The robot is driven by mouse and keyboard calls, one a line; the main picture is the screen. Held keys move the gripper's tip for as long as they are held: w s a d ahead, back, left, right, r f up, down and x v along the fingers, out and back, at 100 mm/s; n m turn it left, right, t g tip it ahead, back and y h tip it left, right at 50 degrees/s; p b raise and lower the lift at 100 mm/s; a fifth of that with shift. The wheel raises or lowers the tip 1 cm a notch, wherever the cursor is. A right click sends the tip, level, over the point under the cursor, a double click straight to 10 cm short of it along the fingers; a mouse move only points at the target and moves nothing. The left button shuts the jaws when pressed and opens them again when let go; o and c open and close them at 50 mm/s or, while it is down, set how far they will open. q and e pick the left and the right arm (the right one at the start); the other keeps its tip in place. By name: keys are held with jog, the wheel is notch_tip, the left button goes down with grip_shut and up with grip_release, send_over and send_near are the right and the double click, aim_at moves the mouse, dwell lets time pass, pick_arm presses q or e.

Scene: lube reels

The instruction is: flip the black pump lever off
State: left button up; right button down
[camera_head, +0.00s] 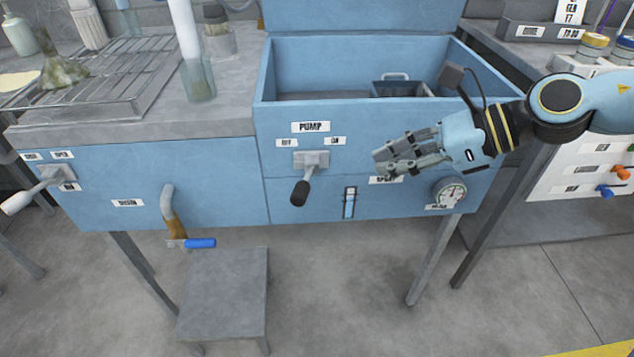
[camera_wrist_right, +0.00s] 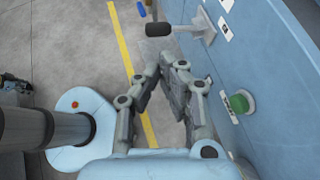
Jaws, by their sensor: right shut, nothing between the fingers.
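The pump lever has a black grip (camera_head: 300,193) on a grey bracket (camera_head: 312,160), on the blue front panel under the PUMP label (camera_head: 311,127). Its grip hangs down and slightly left, below the OFF label (camera_head: 287,143); the ON label (camera_head: 335,141) is at the right. My right gripper (camera_head: 380,160) is shut and empty, in front of the panel to the right of the lever, apart from it. In the right wrist view the black grip (camera_wrist_right: 158,29) lies beyond my fingertips (camera_wrist_right: 160,65). My left gripper is not in view.
A level window (camera_head: 349,203) and a gauge (camera_head: 449,192) are on the panel. A white-handled lever (camera_head: 22,200) is at far left, and a blue-handled tap (camera_head: 200,243) hangs above a grey stand (camera_head: 225,290). The space before the lever looks clear.

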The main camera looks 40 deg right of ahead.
jog(key=b, duration=0.4)
send_near(308, 189)
jog(key=b+x, duration=0.1)
jog(key=x, duration=0.5)
jog(key=shift+r, duration=0.1)
jog(key=shift+x, duration=0.75)
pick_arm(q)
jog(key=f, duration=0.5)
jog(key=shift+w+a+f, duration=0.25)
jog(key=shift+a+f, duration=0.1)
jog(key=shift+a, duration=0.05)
